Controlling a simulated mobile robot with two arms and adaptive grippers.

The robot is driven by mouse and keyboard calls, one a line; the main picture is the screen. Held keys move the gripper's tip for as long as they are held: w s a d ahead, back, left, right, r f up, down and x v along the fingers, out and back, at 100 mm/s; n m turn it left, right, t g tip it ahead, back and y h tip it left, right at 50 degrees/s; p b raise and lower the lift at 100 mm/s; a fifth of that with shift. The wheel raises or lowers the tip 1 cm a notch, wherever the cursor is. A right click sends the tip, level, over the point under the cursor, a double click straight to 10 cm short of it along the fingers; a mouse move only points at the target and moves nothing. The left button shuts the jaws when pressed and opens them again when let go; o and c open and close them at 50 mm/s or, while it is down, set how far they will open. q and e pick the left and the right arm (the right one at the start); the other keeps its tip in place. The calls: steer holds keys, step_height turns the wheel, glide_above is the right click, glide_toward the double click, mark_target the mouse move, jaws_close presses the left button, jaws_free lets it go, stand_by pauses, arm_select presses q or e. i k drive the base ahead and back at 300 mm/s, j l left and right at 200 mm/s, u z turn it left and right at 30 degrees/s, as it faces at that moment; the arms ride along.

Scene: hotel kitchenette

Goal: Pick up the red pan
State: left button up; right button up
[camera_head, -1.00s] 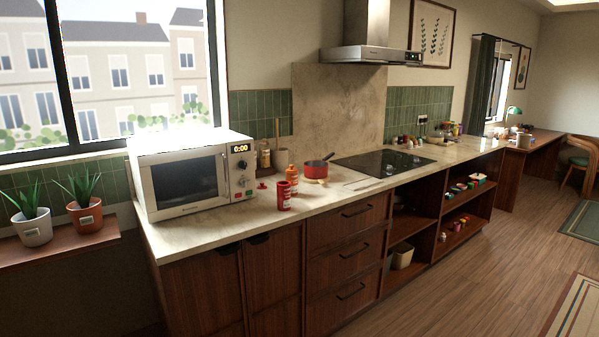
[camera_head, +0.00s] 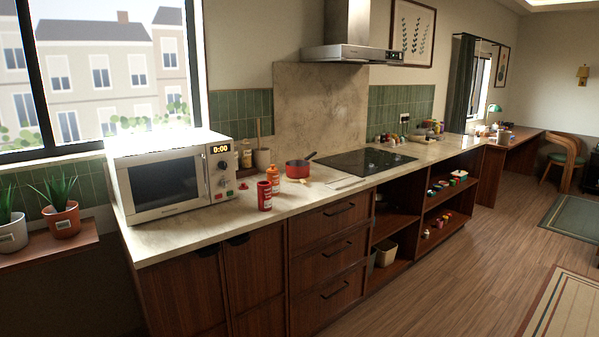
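The red pan (camera_head: 297,169) sits upright on the stone counter, between the microwave and the black cooktop. Its dark handle points up and to the right, toward the cooktop. Neither of my grippers is in view.
The white microwave (camera_head: 172,174) fills the counter's left end. The black cooktop (camera_head: 366,161) lies right of the pan under the hood (camera_head: 352,52). Drawers (camera_head: 327,250) and open shelves (camera_head: 396,228) sit below. The wood floor (camera_head: 440,290) in front is clear.

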mark_target(295, 170)
steer(key=z, duration=1.05)
steer(key=i+z, duration=0.45)
steer(key=i, duration=3.8)
steer(key=i+u, duration=0.2)
steer(key=i, duration=0.25)
steer(key=i+l+u, duration=0.15)
steer(key=i, duration=0.25)
steer(key=i+l+u, duration=0.2)
steer(key=i, duration=0.25)
steer(key=i+l+u, duration=0.15)
steer(key=i, duration=0.25)
steer(key=l, duration=0.05)
